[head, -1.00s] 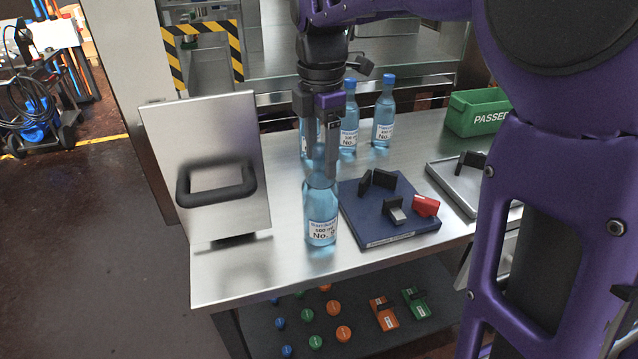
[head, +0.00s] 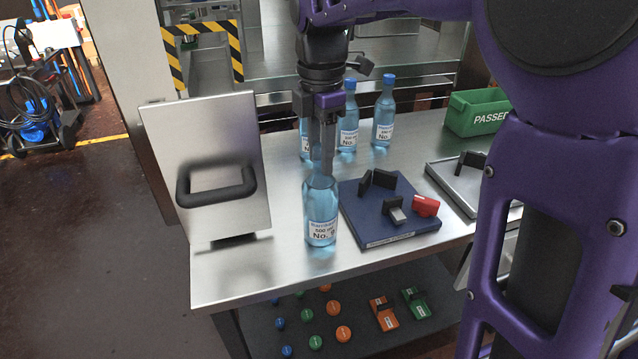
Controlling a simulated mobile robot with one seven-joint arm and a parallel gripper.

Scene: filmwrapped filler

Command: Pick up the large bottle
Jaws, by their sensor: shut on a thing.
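The large bottle (head: 320,208) is clear blue with a white label reading 500 ml and No., its last digit unclear. It stands upright near the front edge of the steel table, in the head view. My gripper (head: 322,150) points down from above and is shut on the bottle's neck, which the fingers hide along with its top. The bottle's base appears to be on or very near the table; I cannot tell whether there is a gap.
Several similar bottles with blue caps (head: 384,112) stand behind. A blue fixture plate (head: 375,232) with black and red blocks lies close right. A steel panel with a black handle (head: 214,150) stands left. A green PASSED bin (head: 470,122) and a grey tray (head: 440,172) are farther right.

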